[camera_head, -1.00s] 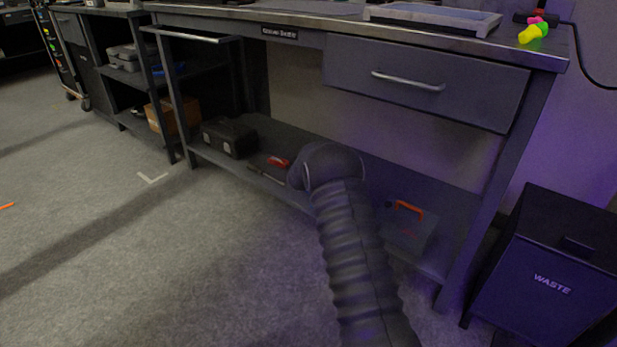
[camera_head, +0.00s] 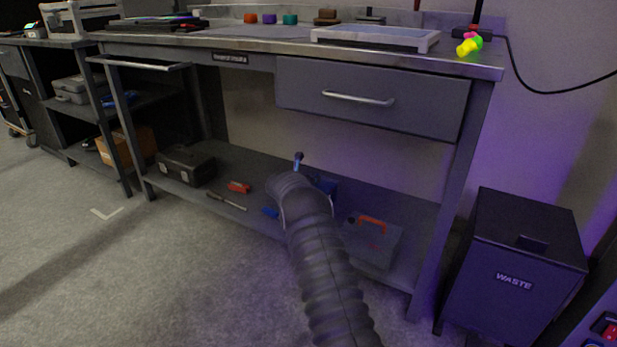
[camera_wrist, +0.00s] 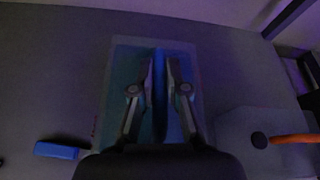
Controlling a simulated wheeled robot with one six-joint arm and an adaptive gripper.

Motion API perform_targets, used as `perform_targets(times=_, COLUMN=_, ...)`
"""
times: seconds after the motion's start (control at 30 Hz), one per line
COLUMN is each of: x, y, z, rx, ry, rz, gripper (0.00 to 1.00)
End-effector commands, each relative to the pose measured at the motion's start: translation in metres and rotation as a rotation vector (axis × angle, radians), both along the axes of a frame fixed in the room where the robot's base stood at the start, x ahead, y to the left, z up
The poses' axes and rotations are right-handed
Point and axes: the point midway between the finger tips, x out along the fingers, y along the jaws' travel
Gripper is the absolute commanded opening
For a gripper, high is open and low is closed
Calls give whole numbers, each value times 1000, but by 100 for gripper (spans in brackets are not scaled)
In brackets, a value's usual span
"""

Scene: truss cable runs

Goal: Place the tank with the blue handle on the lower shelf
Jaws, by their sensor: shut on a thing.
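In the wrist view, my gripper (camera_wrist: 160,68) is shut on the blue handle (camera_wrist: 160,95), a strip running lengthwise between its fingers. The tank (camera_wrist: 121,75), a dark teal, box-like body, lies just beneath the fingers over the grey lower shelf (camera_wrist: 50,80). In the head view, a blue part of the tank (camera_head: 326,186) shows behind my arm, above the lower shelf (camera_head: 240,157) of the workbench. My fingers and most of the tank are hidden there by my arm. Whether the tank's base touches the shelf I cannot tell.
On the shelf, a grey box with an orange-red handle (camera_head: 372,240) stands close on the right. A small blue object (camera_head: 271,212), a red tool (camera_head: 239,187) and a black toolbox (camera_head: 187,165) lie to the left. The drawer (camera_head: 370,97) overhangs. A waste bin (camera_head: 512,265) stands right.

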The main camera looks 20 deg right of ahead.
Motion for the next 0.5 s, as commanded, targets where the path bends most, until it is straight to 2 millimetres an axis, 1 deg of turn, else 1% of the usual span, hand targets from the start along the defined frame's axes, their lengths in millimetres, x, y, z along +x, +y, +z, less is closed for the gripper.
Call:
perform_targets(times=0.1, x=1, y=0, z=-10, rx=-4, ry=-7, rz=0, gripper=0)
perform_targets(times=0.27, x=1, y=0, z=-17, rx=-4, ry=-7, rz=0, gripper=0)
perform_targets(times=0.5, x=1, y=0, z=-44, rx=-4, ry=-5, rz=0, gripper=0)
